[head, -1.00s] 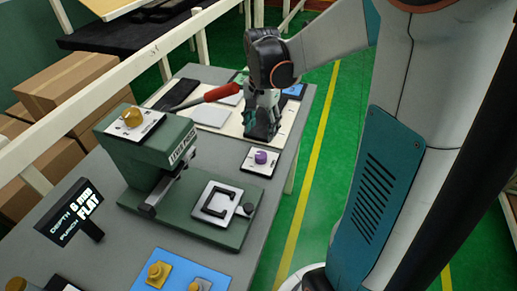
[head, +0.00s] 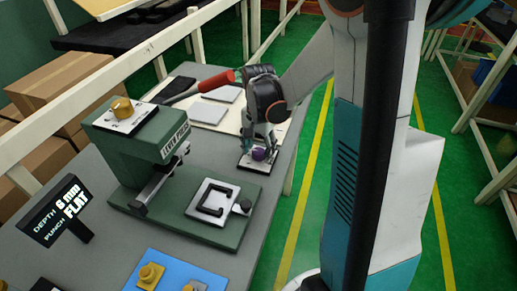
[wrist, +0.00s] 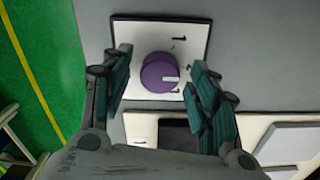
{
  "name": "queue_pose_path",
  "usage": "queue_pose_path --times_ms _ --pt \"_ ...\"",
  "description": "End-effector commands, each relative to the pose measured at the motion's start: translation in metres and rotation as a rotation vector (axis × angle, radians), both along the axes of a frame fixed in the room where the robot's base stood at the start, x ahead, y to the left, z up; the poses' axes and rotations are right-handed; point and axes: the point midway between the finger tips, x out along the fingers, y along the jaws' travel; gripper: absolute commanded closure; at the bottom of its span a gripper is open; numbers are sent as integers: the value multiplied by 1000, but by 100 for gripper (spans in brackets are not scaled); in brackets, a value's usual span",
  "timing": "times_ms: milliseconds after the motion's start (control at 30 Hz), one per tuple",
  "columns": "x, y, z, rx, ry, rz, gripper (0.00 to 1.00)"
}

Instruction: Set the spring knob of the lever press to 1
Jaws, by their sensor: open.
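A purple round knob (wrist: 156,76) sits on a white plate (wrist: 138,30) in the wrist view. Its white pointer mark faces right in that view. A "1" is printed on the plate above the knob; a small mark below it is hard to read. My gripper (wrist: 160,72) is open, with one teal finger on each side of the knob; contact cannot be told. In the head view the purple knob (head: 258,154) is beside the green lever press (head: 140,145), below my gripper (head: 258,146). A yellow knob (head: 122,108) is on top of the press.
A sign (head: 60,212) reads depth 6 mm, punch flat. A blue plate (head: 165,275) with yellow parts lies at the front. Pale trays (head: 205,110) lie behind the press.

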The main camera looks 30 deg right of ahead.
Motion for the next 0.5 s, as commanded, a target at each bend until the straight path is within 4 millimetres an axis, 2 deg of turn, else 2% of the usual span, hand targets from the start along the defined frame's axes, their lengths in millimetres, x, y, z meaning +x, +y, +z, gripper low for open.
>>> queue_pose_path --times_ms 33,233,500 --pt "0 0 0 0 0 0 46" --pt "0 0 0 0 0 0 90" --pt "0 0 0 0 0 10 90"
